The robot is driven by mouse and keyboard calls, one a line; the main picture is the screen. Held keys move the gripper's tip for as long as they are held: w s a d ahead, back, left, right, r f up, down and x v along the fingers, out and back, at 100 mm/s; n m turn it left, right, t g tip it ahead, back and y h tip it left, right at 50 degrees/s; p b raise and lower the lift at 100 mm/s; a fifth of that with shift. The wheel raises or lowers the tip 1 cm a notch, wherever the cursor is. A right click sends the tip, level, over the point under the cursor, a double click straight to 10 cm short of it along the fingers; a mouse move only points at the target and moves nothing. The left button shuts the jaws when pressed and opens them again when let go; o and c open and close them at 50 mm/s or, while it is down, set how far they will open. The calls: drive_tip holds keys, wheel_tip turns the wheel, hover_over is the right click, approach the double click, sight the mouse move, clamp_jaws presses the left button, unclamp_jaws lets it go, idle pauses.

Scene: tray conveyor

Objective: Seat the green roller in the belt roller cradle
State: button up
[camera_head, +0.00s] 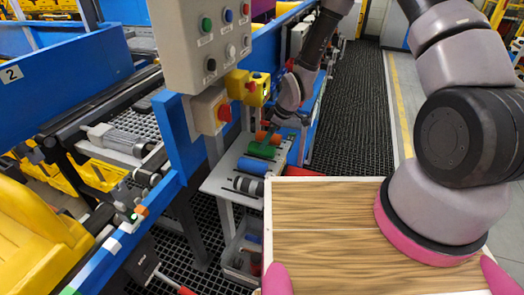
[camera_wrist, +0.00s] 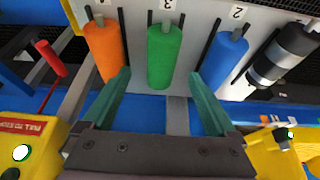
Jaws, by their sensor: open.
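The green roller (camera_wrist: 165,55) lies on a pale rack (camera_head: 220,180) between an orange roller (camera_wrist: 103,52) and a blue roller (camera_wrist: 224,60). It also shows in the head view (camera_head: 262,150), below my arm's end. My gripper (camera_wrist: 158,76) is open and empty. In the wrist view its two teal fingers are spread to either side of the green roller's near end, with no visible contact. In the head view my gripper (camera_head: 277,127) is small and hovers by the rack. I cannot clearly identify the cradle; dark brackets (camera_head: 133,212) show on the blue conveyor frame.
A black-and-grey roller (camera_wrist: 288,52) lies beside the blue one. A grey control box (camera_head: 205,45) and a yellow button box (camera_head: 247,88) stand near the rack. A grey bin (camera_head: 243,252) sits below it. Dark floor matting (camera_head: 352,110) lies open behind my arm.

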drive_tip(key=x, duration=0.4)
drive_tip(key=shift+a+f, duration=0.1)
drive_tip(key=shift+f, duration=0.3)
clamp_jaws()
drive_tip(key=shift+r, duration=0.1)
